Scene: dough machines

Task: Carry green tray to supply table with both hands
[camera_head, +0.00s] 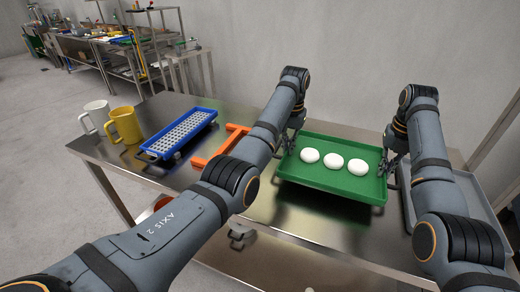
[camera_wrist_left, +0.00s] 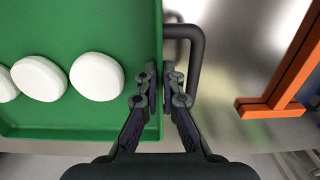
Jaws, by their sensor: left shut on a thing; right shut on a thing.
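The green tray (camera_head: 330,180) is on or just above the steel table, with three white dough balls (camera_head: 333,161) in a row in it. My left gripper (camera_head: 289,143) is at the tray's left side. In the left wrist view my left gripper (camera_wrist_left: 160,88) is shut on the tray's side wall, beside a dark handle (camera_wrist_left: 196,60). My right gripper (camera_head: 388,160) is shut on the tray's right side, its fingertips partly hidden by the arm. The tray looks about level. Whether it touches the table is hard to tell.
On the steel table (camera_head: 245,115) to the left are an orange frame (camera_head: 215,152), a blue tray with a perforated grey top (camera_head: 180,135), a yellow mug (camera_head: 125,125) and a white mug (camera_head: 96,115). A grey tray (camera_head: 478,197) lies at the right. Benches with equipment (camera_head: 125,55) stand far left.

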